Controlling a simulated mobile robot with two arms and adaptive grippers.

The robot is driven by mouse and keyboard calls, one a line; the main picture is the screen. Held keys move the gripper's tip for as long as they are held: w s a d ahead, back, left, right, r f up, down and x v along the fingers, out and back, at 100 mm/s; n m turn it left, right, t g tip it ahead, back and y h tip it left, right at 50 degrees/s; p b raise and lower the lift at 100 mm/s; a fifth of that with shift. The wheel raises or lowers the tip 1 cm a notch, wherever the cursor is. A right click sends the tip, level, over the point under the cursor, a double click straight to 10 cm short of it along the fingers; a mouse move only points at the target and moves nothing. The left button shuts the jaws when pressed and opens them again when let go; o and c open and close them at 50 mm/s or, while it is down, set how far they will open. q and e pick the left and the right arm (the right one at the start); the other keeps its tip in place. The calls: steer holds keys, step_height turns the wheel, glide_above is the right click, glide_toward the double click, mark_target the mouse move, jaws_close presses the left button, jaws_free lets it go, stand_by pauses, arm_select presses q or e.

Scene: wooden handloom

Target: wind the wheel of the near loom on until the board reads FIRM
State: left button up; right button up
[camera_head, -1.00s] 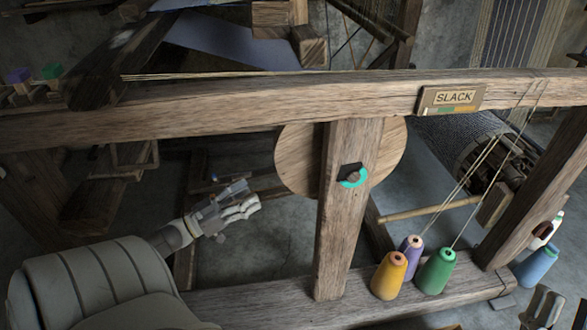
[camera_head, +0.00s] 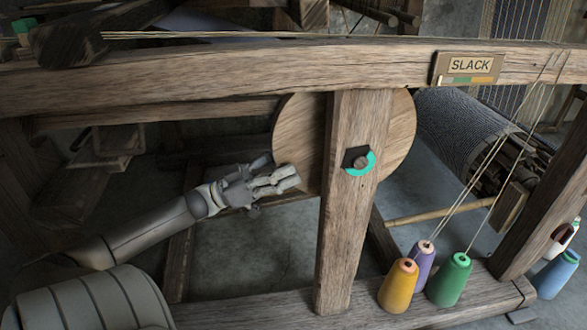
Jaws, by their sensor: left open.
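The wheel (camera_head: 300,135) is a round wooden disc behind the upright post of the near loom. The post hides its middle, and a dark hub with a teal ring (camera_head: 360,161) shows on the post's front. The board (camera_head: 467,67) on the top beam reads SLACK, above a strip of green, tan and orange. My left gripper (camera_head: 282,178) is open at the wheel's lower left edge, its fingers pointing right. I cannot tell whether it touches the rim. My right gripper is not in view.
The upright post (camera_head: 345,240) stands right of my left gripper. A blue cone (camera_head: 555,276) is at far right. The top beam (camera_head: 200,82) runs above my arm.

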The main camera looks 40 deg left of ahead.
arm_select(q)
steer(key=shift+x, duration=1.2)
jaws_close()
